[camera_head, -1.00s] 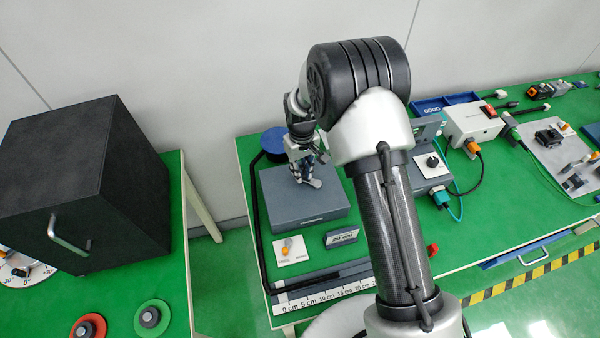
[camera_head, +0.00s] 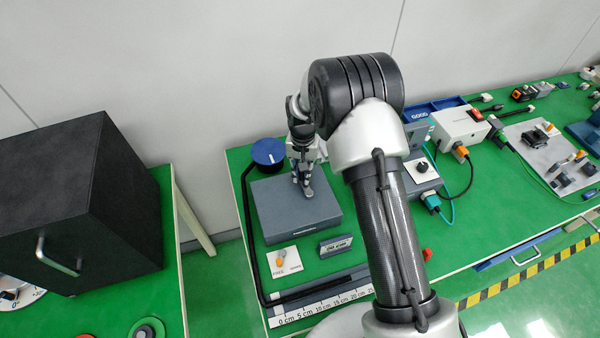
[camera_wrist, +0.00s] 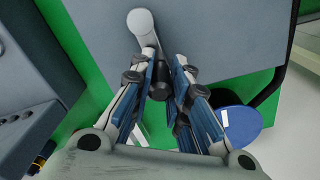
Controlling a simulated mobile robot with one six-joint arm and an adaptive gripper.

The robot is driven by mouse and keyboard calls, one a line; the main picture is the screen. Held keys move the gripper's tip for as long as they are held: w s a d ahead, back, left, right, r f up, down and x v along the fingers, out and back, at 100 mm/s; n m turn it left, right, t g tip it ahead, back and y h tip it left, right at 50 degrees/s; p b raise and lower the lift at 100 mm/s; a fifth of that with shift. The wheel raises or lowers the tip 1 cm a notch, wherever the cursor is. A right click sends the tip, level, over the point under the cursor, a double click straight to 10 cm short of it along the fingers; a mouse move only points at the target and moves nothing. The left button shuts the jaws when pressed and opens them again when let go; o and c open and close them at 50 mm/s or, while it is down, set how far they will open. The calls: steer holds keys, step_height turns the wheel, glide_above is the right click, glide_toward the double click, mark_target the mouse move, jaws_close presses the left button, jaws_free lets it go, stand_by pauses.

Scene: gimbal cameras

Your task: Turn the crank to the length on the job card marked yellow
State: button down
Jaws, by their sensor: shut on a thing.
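The crank has a light grey arm (camera_wrist: 145,30) and a dark knob (camera_wrist: 160,86); it stands on a grey box (camera_head: 270,212) on the green bench. My gripper (camera_head: 304,178) is over the top of this box. In the wrist view my gripper (camera_wrist: 165,80) has its fingers on both sides of the dark knob and is shut on it. The job card (camera_head: 336,246) is a small dark plate in front of the box; its writing is too small to read. A white ruler (camera_head: 320,306) marked in cm lies along the front edge.
A blue spool (camera_head: 268,152) stands behind the box, and a black cable (camera_head: 246,210) runs from there down to the ruler. A white plate with an orange knob (camera_head: 282,260) is marked FREE. A grey unit with a dial (camera_head: 422,167) stands on the right. A black cabinet (camera_head: 70,200) is at left.

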steer(key=shift+d+m, duration=0.15)
steer(key=shift+m, duration=0.15)
steer(key=c, duration=1.5)
jaws_free()
step_height(320, 180, up, 11)
steer(key=shift+f, duration=0.1)
steer(key=shift+r, duration=0.6)
